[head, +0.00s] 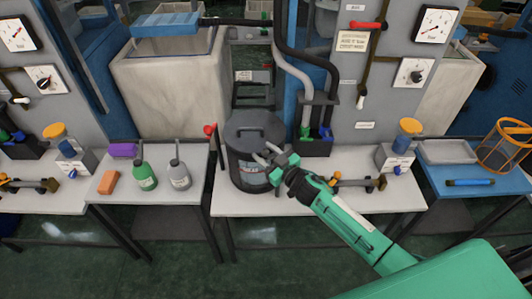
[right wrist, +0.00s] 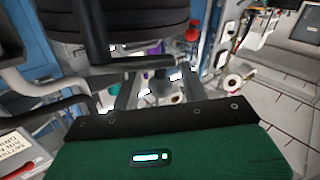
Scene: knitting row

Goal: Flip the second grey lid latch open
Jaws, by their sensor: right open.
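A dark grey drum (head: 236,165) with a grey lid (head: 254,130) and a bar handle on top stands on the white middle table. My right gripper (head: 272,156) is at the drum's right front side, just below the lid's rim, with its jaws open. In the right wrist view, the dark ribbed drum and lid (right wrist: 110,18) fill the top. A grey bar (right wrist: 130,65), perhaps a latch, crosses just beyond my open fingers (right wrist: 158,88). I cannot tell whether the fingers touch it. The other latches are not clearly visible. My left gripper is out of view.
A red-knobbed lever (head: 210,130) stands left of the drum. A black box with hoses (head: 316,146) is behind my gripper, and a brass-ended valve fitting (head: 374,184) lies to its right. Green (head: 145,177) and grey bottles (head: 179,175) stand on the left table.

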